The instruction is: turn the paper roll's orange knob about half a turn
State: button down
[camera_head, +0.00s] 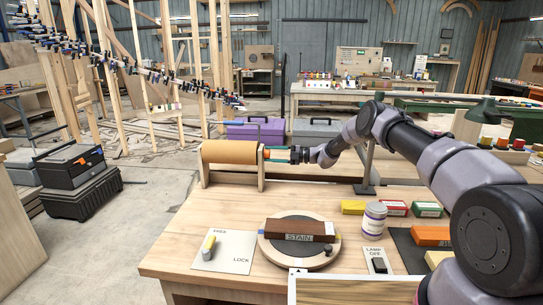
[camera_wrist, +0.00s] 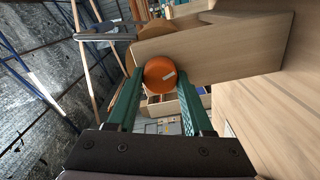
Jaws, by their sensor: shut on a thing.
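The paper roll (camera_head: 229,152) is a brown cylinder lying level in a wooden stand on the workbench. Its orange knob (camera_wrist: 160,74) is round with a small white mark and sits at the roll's right end. In the head view the orange knob (camera_head: 266,154) is small and partly covered by my fingers. My gripper (camera_head: 275,154) reaches in from the right at the knob. In the wrist view my gripper (camera_wrist: 159,84) has its green fingers on both sides of the knob, shut on it. The stand's wooden side panel (camera_wrist: 215,50) is just behind the knob.
On the bench (camera_head: 200,215) are a round turntable (camera_head: 270,250) with a brown STAIN block (camera_head: 300,228), a FREE/LOCK plate (camera_head: 225,251), a can (camera_head: 374,220), a lamp switch (camera_head: 379,262) and several coloured boxes. A dark post (camera_head: 366,170) stands near my arm.

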jog(key=shift+d+m, duration=0.1)
jog(key=shift+m, duration=1.6)
jog(key=shift+c, duration=1.5)
grip_release()
jog(key=d, duration=1)
jog(key=shift+s+d, duration=0.15)
jog(key=shift+d, duration=0.25)
